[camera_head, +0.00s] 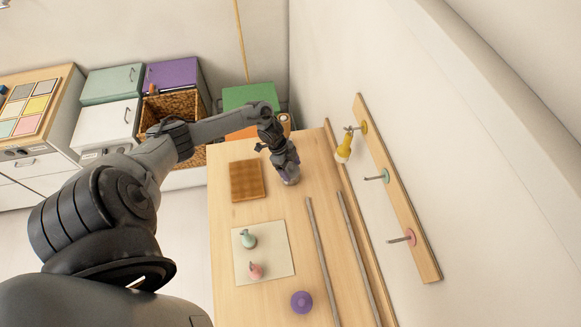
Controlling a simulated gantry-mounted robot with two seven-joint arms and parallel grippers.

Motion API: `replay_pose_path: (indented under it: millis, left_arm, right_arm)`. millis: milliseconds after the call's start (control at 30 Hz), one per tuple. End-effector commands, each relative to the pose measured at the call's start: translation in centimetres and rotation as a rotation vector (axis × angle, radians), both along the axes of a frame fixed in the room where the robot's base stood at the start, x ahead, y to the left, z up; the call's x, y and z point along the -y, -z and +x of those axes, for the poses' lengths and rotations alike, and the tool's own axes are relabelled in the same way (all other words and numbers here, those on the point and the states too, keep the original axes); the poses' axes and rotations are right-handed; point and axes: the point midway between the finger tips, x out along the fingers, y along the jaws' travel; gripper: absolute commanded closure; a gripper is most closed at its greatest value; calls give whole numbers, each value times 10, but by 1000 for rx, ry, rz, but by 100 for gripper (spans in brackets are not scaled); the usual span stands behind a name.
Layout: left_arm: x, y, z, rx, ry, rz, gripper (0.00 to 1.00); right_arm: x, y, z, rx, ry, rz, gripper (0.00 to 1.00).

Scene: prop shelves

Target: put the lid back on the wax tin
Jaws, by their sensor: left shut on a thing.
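My left gripper (287,167) reaches in over the far part of the wooden table and points down. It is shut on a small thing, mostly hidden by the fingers. A pale grey and purplish round thing (291,181) shows at the fingertips, close to the tabletop. I cannot tell whether it is the wax tin, its lid or both, or whether it touches the table. A round purple thing (301,302) with a small darker centre lies at the near end of the table. I cannot tell if it belongs to the tin. My right gripper is not in view.
On the table (285,215) are a brown square board (246,181) and a cream mat (281,265) with a teal vase (248,239) and a pink one (255,270). Two grey rails (321,260) run along the right. A peg board (395,190) holds a yellow item (344,148).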

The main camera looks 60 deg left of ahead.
Motion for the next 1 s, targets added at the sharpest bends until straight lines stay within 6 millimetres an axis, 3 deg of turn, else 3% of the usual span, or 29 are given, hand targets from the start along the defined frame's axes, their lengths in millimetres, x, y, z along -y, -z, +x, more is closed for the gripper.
replay_pose_path:
  millis: [467,500,600,1000]
  left_arm:
    - [0,0,0,0,0,0,50]
    - [0,0,0,0,0,0,17]
    - [0,0,0,0,0,0,2]
    - [0,0,0,0,0,0,0]
  right_arm:
    - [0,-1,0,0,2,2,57]
    - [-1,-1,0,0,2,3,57]
    - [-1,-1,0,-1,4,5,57]
    - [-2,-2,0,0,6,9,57]
